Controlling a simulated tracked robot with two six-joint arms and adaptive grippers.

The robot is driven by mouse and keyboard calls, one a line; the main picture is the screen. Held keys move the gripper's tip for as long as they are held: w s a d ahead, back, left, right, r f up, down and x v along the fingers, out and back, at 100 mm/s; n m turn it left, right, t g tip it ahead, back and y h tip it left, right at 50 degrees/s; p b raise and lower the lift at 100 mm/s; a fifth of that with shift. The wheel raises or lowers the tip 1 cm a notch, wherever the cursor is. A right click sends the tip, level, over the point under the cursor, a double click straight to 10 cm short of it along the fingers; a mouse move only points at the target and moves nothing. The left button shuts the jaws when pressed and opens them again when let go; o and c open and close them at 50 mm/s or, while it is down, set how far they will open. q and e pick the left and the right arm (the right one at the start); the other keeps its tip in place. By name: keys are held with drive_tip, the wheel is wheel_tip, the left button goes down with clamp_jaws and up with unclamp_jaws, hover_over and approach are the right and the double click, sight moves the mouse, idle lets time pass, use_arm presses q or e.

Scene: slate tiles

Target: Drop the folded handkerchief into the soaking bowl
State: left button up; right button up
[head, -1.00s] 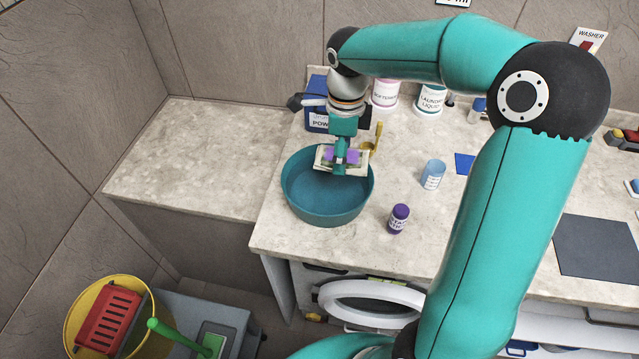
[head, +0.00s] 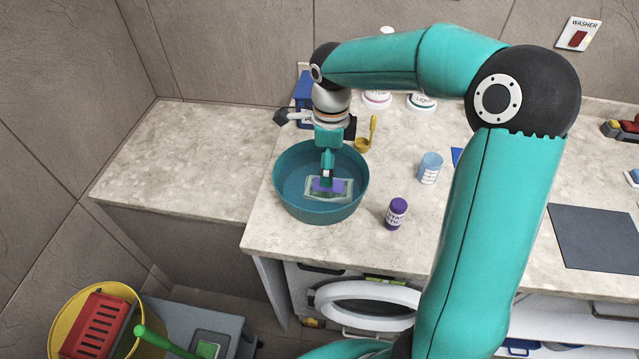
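The folded handkerchief (head: 343,190), pale with a purple part, lies low inside the teal soaking bowl (head: 290,205). Its pale part looks greenish, as if seen through water. My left gripper (head: 327,181) points down into the bowl, with its fingertips right at the purple part. The fingers show edge-on, so I cannot tell whether they still grip the cloth. My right gripper is not in view.
The counter (head: 180,160) to the left is clear.

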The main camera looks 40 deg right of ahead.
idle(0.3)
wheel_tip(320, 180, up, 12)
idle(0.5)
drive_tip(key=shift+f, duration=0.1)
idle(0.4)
